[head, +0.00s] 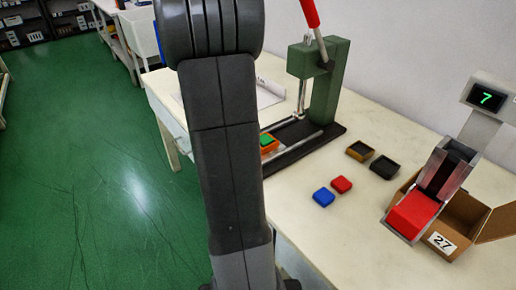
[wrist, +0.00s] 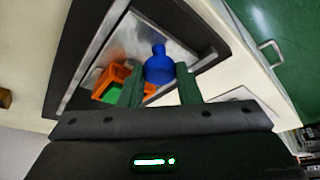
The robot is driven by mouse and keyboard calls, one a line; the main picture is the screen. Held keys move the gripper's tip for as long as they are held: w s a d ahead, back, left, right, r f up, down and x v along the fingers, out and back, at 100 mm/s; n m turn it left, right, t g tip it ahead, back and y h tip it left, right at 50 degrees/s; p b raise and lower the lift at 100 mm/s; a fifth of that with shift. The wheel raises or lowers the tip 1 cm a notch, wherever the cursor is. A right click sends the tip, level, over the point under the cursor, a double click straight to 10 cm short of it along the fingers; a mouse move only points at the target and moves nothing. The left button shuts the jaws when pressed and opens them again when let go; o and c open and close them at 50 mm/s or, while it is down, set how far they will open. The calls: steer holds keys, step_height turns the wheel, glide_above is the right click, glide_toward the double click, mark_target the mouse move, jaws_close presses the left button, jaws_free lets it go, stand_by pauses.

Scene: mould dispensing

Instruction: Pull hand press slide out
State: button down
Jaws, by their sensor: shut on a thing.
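The green hand press (head: 325,85) stands on the table, with a red lever (head: 310,12) raised at its top and a dark base (head: 310,142) with rails. In the wrist view the metallic slide plate (wrist: 128,52) lies inside a dark frame. An orange mould (wrist: 108,80) with a green piece in it sits beside a blue knob (wrist: 158,62). The mould also shows in the head view (head: 268,148), partly behind my arm. My gripper (wrist: 160,84) is shut on the blue knob, a dark finger on each side. My arm hides the gripper and knob in the head view.
A dispenser with a red chute (head: 412,214) and a cardboard box marked 27 (head: 462,232) stand at right. Green floor (head: 110,180) is clear at left.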

steer(key=shift+s+a+b, duration=0.45)
steer(key=shift+s+a, duration=0.15)
steer(key=shift+a, duration=0.3)
steer(key=shift+s+a+b, duration=0.45)
steer(key=shift+s+a, duration=0.15)
steer(key=shift+a, duration=0.3)
steer(key=c, duration=1.4)
jaws_free()
steer(key=o, duration=0.3)
steer(key=shift+s+a, duration=0.1)
steer(key=shift+a, duration=0.1)
steer(key=shift+r, duration=0.5)
steer(key=p+v, duration=0.2)
steer(key=v, duration=1.1)
steer(key=shift+s+d, duration=0.1)
steer(key=shift+f, duration=0.15)
